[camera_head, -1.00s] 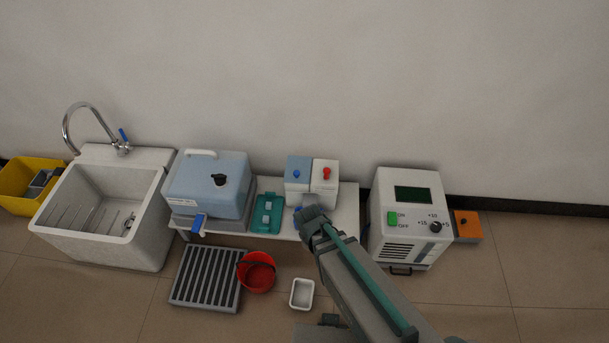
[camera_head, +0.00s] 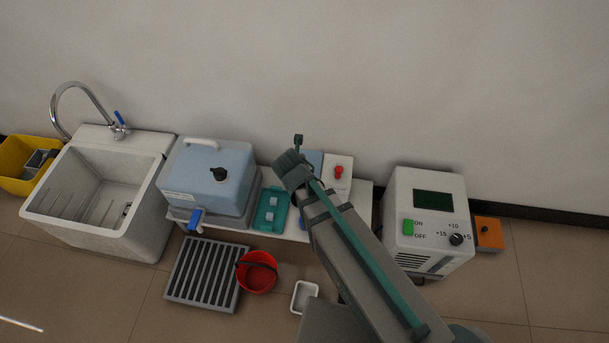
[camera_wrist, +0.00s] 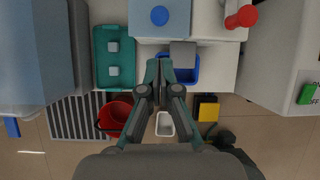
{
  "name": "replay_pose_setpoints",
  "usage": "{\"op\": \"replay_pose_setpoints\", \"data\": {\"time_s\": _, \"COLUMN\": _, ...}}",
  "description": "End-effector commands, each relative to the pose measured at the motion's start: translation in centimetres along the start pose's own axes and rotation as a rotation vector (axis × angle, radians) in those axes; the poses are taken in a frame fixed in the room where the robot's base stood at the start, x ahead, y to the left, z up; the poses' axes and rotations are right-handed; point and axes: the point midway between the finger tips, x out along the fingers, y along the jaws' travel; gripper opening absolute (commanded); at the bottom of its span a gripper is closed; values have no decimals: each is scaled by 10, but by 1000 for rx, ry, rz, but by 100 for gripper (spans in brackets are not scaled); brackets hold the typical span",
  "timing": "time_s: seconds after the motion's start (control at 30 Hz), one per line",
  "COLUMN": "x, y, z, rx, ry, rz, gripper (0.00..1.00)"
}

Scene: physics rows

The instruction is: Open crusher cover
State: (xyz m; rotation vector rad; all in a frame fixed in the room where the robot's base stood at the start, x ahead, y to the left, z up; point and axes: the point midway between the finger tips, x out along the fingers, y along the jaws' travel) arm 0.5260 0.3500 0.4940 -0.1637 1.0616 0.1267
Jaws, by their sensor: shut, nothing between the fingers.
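A small machine stands on the white table. Its blue top (camera_wrist: 145,22) has a round blue knob (camera_wrist: 159,16), and its white right part has a red knob (camera_wrist: 243,17), also seen in the head view (camera_head: 338,172). A grey spout (camera_wrist: 182,54) sits at its front above a blue tray (camera_wrist: 186,74). No label shows which unit is the crusher. My gripper (camera_wrist: 159,64) is shut and empty, in front of the machine in the wrist view. In the head view my arm hides most of the blue top (camera_head: 316,158).
A larger blue box (camera_head: 208,170) with a black knob and a green tray (camera_head: 270,224) stand left on the table. A white control unit (camera_head: 405,193) stands right. A red bucket (camera_head: 257,278), a floor grate (camera_head: 205,274) and a white tub (camera_head: 304,297) lie in front.

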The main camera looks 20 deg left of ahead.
Motion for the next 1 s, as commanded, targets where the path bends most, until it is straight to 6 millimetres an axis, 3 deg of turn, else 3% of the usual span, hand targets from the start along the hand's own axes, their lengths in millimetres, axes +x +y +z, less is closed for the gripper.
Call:
{"op": "replay_pose_setpoints", "data": {"time_s": 0.17, "x": 15, "y": 1, "z": 0, "rx": -17, "ry": 2, "rz": -1, "gripper": 0}}
{"op": "replay_pose_setpoints", "data": {"time_s": 0.6, "x": 84, "y": 1, "z": 0, "rx": -14, "ry": 3, "rz": -1, "gripper": 0}}
{"op": "replay_pose_setpoints", "data": {"time_s": 0.8, "x": 98, "y": 0, "z": 0, "rx": -13, "ry": 2, "rz": 0, "gripper": 0}}
{"op": "replay_pose_setpoints", "data": {"time_s": 1.0, "x": 100, "y": 0, "z": 0, "rx": -13, "ry": 1, "rz": 0, "gripper": 0}}
